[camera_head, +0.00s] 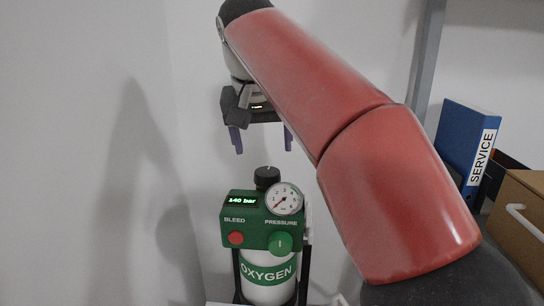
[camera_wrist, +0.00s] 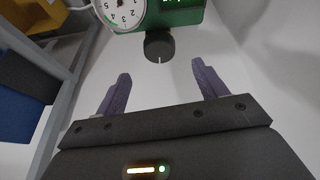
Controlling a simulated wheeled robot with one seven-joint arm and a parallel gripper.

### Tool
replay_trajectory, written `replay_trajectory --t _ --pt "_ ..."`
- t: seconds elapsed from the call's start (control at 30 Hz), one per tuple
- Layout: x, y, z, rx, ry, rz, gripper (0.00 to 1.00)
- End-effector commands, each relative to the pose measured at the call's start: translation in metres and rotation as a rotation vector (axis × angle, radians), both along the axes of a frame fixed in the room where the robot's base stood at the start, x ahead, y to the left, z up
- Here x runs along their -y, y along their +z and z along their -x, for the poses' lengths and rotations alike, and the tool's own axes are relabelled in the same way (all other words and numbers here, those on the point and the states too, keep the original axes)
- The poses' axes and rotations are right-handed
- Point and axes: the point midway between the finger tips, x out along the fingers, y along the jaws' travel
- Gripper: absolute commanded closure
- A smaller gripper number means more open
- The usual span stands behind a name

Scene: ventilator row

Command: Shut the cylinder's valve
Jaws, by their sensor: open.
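A white oxygen cylinder (camera_head: 268,293) stands upright with a green regulator box on top. The box carries a lit display (camera_head: 241,201) reading "140 bar", a round pressure gauge (camera_head: 284,198), a red BLEED button (camera_head: 236,238) and a green knob (camera_head: 281,243) below PRESSURE. A black valve knob (camera_head: 267,177) with a pale mark sits on top of the box; it also shows in the wrist view (camera_wrist: 159,46). My gripper (camera_head: 262,139) is open and empty, above the black knob and apart from it. In the wrist view, the knob lies beyond and between my purple fingers (camera_wrist: 160,82).
A blue SERVICE binder (camera_head: 464,140) and a brown box (camera_head: 520,215) with a white handle stand at the right. A grey post (camera_head: 426,65) rises beside them. White wall lies left of and behind the cylinder. My red arm hides part of the right side.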

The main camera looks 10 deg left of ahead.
Motion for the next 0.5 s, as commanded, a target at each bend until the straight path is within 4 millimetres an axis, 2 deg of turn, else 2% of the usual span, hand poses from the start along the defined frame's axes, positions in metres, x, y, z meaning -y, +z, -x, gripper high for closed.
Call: replay_trajectory --t 0.13,0.5 --pt "-0.001 -0.012 -0.004 -0.002 -0.001 0.002 0.29" --pt "0.0 -0.063 -0.026 -0.001 0.0 0.001 0.29"
